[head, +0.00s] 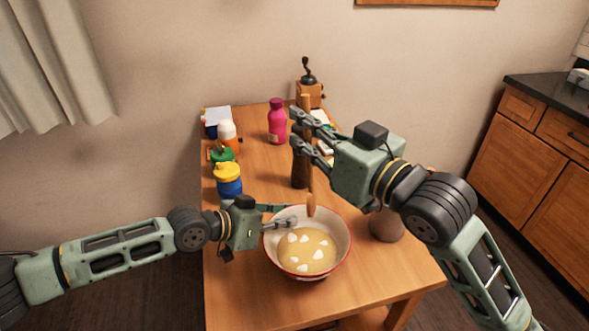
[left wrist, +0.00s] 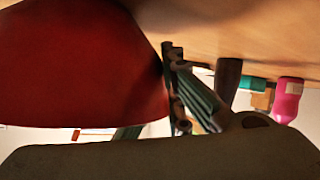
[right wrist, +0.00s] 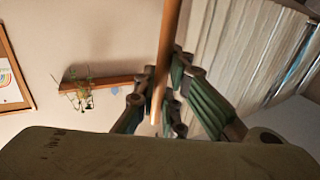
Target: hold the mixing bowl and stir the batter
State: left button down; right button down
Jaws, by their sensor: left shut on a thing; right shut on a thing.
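The mixing bowl (head: 341,240), white inside with a red rim, stands near the front of the wooden table. It holds tan batter (head: 318,247) with several white lumps on top. My left gripper (head: 287,215) is shut on the bowl's far-left rim. The bowl's red outside fills the upper left of the left wrist view (left wrist: 80,70). My right gripper (head: 300,128) is shut on the upper part of a wooden spoon (head: 311,204), held nearly upright. The spoon's lower end overlaps the bowl's far rim and appears above the batter. Its handle also crosses the right wrist view (right wrist: 166,60).
A dark tall bottle (head: 299,170) stands behind the bowl. A brown container (head: 387,226) is right of it, partly behind my right arm. A yellow-capped blue jar (head: 228,182), a pink bottle (head: 277,122) and a grinder (head: 309,92) stand farther back. The table's front is clear.

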aim_at(315, 198)
jog(key=shift+w+f+m, duration=0.25)
jog(key=shift+f+m, duration=0.15)
jog(key=shift+f, duration=6.65)
jog(key=shift+w, duration=0.15)
